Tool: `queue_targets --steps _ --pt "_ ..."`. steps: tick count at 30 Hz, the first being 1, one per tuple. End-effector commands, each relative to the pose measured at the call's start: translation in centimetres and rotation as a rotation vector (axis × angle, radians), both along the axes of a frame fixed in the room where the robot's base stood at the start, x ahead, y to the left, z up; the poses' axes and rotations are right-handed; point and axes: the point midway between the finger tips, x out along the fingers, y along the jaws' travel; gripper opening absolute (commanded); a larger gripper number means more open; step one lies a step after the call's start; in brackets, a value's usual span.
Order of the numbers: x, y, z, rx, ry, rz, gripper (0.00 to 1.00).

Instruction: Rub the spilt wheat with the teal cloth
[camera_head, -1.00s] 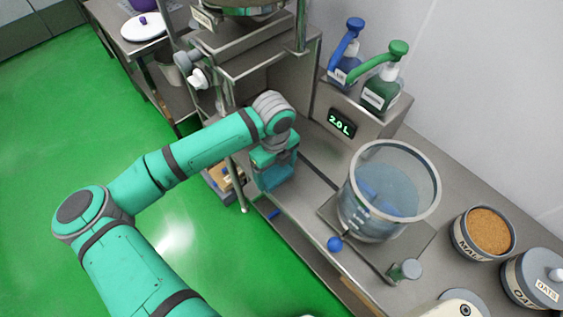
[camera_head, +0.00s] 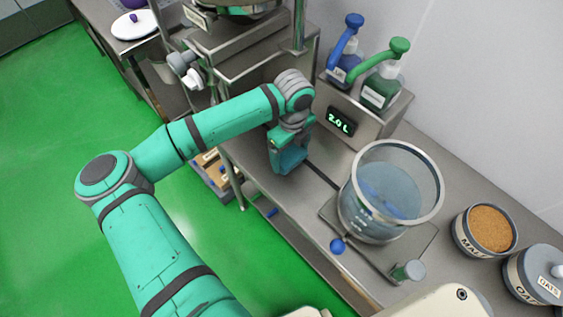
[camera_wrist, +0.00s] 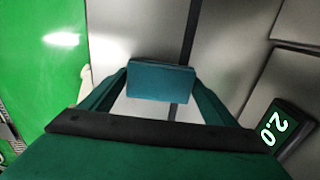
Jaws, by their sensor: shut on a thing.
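My gripper (camera_wrist: 160,95) is shut on the teal cloth (camera_wrist: 160,80), a folded teal block between its fingers in the wrist view. In the head view the cloth (camera_head: 290,160) shows below my gripper (camera_head: 285,148), over the steel counter (camera_head: 262,182) left of the glass vessel. I cannot tell whether the cloth touches the counter. No spilt wheat can be made out in either view; the arm and cloth may hide some of the counter.
A clear vessel of liquid (camera_head: 345,205) stands right of my gripper. Behind are a 2.0 L display (camera_head: 340,121) and blue (camera_head: 345,65) and green (camera_head: 380,88) pump bottles. Tubs labelled MALT (camera_head: 467,243) and OATS (camera_head: 530,285) stand at right. A steel machine (camera_head: 240,55) is at the back left.

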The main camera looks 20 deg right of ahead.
Motion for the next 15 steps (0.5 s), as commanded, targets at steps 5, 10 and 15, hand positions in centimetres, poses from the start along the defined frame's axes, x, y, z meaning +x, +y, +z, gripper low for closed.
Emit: queue_targets --steps 5,10,15 --pt "0.0 -0.2 2.4 -0.001 -0.005 -0.004 0.57" --pt "-0.1 -0.5 4.0 -0.001 -0.006 -0.01 0.57" --pt "-0.1 -0.6 5.5 -0.001 -0.006 -0.013 0.57"
